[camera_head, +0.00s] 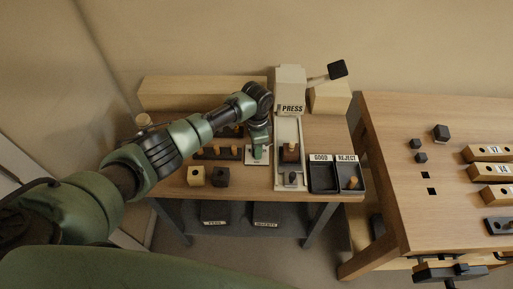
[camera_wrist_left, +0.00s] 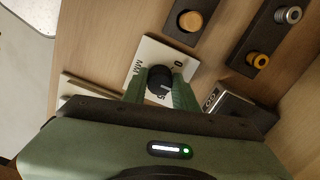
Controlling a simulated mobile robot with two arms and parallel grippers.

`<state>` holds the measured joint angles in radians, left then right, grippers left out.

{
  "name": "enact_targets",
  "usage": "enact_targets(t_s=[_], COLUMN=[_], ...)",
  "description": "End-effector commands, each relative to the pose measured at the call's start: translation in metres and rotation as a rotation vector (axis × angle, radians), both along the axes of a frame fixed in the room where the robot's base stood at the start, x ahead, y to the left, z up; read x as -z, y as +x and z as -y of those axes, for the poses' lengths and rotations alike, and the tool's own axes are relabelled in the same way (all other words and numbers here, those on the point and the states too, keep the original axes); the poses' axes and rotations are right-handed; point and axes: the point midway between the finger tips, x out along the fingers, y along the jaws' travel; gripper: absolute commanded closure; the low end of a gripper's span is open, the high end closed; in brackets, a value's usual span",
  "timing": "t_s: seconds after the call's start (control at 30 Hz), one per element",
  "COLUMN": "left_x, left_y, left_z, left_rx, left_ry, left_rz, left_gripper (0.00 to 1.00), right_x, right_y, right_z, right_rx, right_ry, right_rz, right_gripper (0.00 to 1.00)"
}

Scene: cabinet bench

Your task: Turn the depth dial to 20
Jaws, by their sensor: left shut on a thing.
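The depth dial is a black round knob (camera_wrist_left: 160,79) on a white plate (camera_wrist_left: 146,52) with printed markings, including "MM" and a "0". My left gripper (camera_wrist_left: 160,92) has its two green fingers on either side of the knob and is shut on it. In the head view the left gripper (camera_head: 257,152) points down at the white dial plate (camera_head: 251,161), and the knob is hidden behind the fingers. The number that the dial points to cannot be read. My right gripper is not in view.
The press (camera_head: 291,90) stands right of the dial, with a black-ended lever (camera_head: 337,69). Black GOOD and REJECT trays (camera_head: 322,178) lie at the right front. A light block (camera_head: 196,177) and a dark block (camera_head: 220,177) sit at the front. A second wooden table (camera_head: 395,180) is further right.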

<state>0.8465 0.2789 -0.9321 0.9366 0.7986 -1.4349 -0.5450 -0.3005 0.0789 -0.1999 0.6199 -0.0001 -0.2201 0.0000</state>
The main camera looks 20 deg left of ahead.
Motion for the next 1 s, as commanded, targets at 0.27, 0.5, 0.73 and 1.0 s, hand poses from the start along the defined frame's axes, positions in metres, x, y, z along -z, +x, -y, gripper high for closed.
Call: enact_targets(t_s=[0.27,0.5,0.73,1.0], left_x=[0.000,0.000,0.000,-0.025], left_y=[0.000,0.000,0.000,0.001], left_z=[0.001,0.001,0.000,0.001], left_rx=[0.005,0.004,0.004,0.004], left_ry=[-0.002,-0.002,-0.001,-0.003], left_rz=[0.001,0.001,0.001,0.005], left_gripper=[1.00,0.50,0.50,0.50], right_x=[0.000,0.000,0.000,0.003], right_y=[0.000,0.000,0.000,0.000], right_z=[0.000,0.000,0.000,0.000], right_rx=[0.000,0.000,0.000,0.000], right_ry=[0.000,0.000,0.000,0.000], right_rz=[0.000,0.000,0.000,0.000], right_gripper=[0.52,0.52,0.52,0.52])
